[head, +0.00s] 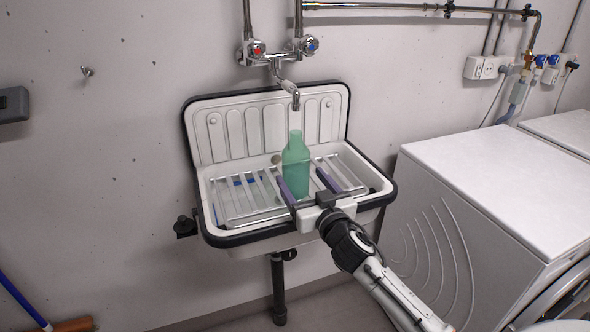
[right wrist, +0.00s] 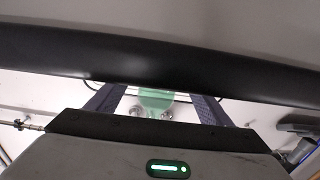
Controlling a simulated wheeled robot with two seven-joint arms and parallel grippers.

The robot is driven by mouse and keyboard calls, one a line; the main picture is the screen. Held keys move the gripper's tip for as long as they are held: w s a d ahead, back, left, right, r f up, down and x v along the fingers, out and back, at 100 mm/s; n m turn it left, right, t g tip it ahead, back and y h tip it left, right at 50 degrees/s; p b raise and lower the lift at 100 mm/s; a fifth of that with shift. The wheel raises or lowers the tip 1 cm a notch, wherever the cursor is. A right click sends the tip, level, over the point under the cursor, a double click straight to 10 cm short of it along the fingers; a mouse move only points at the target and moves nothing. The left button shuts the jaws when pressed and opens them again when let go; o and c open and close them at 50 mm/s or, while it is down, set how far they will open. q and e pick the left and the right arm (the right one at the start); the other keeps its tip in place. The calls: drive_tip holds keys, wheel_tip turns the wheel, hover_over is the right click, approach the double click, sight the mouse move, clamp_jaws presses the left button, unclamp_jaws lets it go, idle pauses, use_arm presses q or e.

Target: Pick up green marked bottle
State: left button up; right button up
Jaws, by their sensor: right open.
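A translucent green bottle (head: 296,165) stands upright on the slatted rack of the wall sink (head: 216,238), below the tap. My right gripper (head: 308,183) is open at the sink's front, its two purple fingers pointing toward the bottle. The fingers appear on either side of the bottle's lower part; I cannot tell whether they touch it. In the right wrist view the green bottle (right wrist: 156,100) shows between the two dark fingers, partly hidden by a black bar across the picture. My left gripper is not in view.
The tap (head: 290,90) hangs from the wall just above the bottle. The sink's dark rim lies under my right gripper. A white front-loading machine (head: 480,190) stands to the right, and a broom (head: 70,325) is at lower left. A blue item (head: 245,182) lies under the rack.

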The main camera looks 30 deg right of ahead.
sight(301, 177)
drive_tip(key=x, duration=0.4)
drive_tip(key=shift+w+d, duration=0.15)
drive_tip(key=shift+w, duration=0.35)
drive_tip(key=shift+d, duration=0.1)
drive_tip(key=c, duration=1.5)
drive_tip(key=shift+c, duration=0.8)
use_arm(q)
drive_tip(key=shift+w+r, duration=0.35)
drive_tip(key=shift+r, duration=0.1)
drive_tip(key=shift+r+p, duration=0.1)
drive_tip(key=shift+p, duration=0.2)
use_arm(e)
drive_tip(key=shift+w+r, duration=0.1)
drive_tip(key=shift+r, duration=0.05)
